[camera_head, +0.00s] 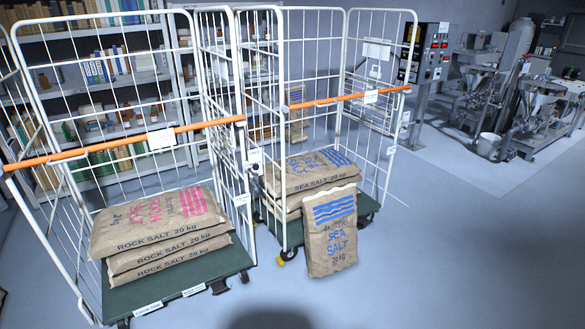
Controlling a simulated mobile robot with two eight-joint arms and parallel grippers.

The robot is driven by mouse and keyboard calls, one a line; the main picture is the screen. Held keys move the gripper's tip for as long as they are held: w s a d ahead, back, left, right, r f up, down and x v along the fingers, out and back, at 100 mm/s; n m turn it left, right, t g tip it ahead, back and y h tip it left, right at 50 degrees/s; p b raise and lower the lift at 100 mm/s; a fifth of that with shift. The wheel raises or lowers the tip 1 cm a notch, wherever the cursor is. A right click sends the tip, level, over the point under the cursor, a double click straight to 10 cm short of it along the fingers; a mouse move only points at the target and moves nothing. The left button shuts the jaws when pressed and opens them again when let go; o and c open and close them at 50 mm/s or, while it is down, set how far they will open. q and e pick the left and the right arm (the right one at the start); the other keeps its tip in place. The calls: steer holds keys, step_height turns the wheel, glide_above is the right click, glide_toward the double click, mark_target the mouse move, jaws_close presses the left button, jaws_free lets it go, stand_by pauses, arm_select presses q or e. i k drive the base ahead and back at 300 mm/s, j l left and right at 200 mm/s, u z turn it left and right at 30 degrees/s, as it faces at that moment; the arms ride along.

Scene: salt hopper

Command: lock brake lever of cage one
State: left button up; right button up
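Two white wire roll cages stand side by side, and I cannot read which is cage one. The left cage (107,88) has an orange bar and a dark green deck (200,268) with stacked rock salt sacks (160,222). Black parts, perhaps a caster or lever, show under its front right corner (220,287). The right cage (346,60) has an orange bar and carries sea salt sacks (308,172). A caster with yellow (288,254) shows at its front left corner. I cannot make out any brake lever's position. Neither gripper is in view.
A sea salt sack (331,232) stands upright on the floor, leaning against the right cage's front. Shelves (100,75) stand behind the cages. A control box (425,52), machinery (540,115) and a white bucket (488,145) are at the right. The floor at front right is clear.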

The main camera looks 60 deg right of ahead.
mark_target(255, 166)
steer(key=z, duration=1.7)
steer(key=i+z, duration=0.15)
steer(key=z, duration=0.15)
